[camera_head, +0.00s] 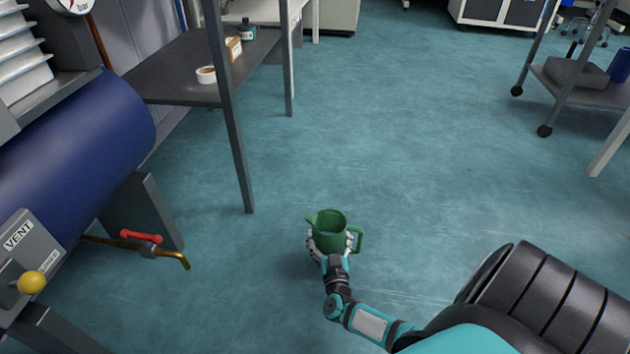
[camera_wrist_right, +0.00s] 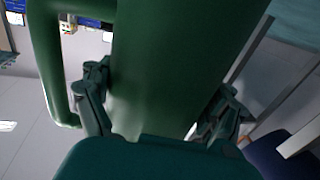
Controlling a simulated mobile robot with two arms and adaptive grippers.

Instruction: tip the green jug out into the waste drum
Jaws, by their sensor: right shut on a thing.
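The green jug (camera_head: 329,227) is upright in the head view, with its spout to the left and its handle to the right. My right gripper (camera_head: 330,245) is shut around the jug's body and holds it over the floor. In the right wrist view the jug (camera_wrist_right: 165,70) fills the middle, and the fingers of my right gripper (camera_wrist_right: 160,108) press on both sides of it. What is inside the jug cannot be made out. The waste drum cannot be identified in these views. My left gripper is not in view.
A blue cylindrical vessel (camera_head: 75,150) with a VENT panel (camera_head: 25,240) and a brass pipe with a red lever (camera_head: 140,237) stands at left. A grey shelf table (camera_head: 175,75) is behind it. A wheeled cart (camera_head: 580,85) is at upper right. The middle floor is clear.

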